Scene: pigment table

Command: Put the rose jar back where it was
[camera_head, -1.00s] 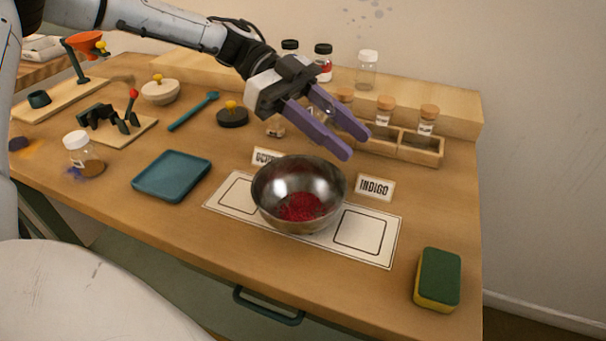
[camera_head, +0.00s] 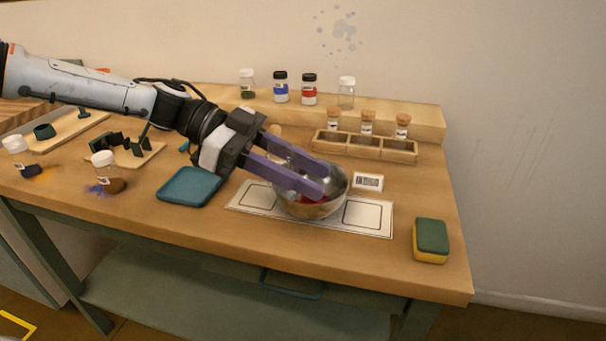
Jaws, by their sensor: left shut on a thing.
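My left gripper (camera_head: 322,181) reaches down to the right, its purple fingers over the left and inner side of the metal bowl (camera_head: 338,184). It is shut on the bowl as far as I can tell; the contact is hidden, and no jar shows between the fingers. The bowl holds red powder and sits on a white mat (camera_head: 368,216) with marked squares. A jar with a red label and black cap (camera_head: 309,89) stands upright on the back ledge (camera_head: 415,115). No readable label says rose. My right gripper is not in view.
On the ledge stand a blue jar (camera_head: 280,88), a green jar (camera_head: 247,84) and a clear jar (camera_head: 346,92).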

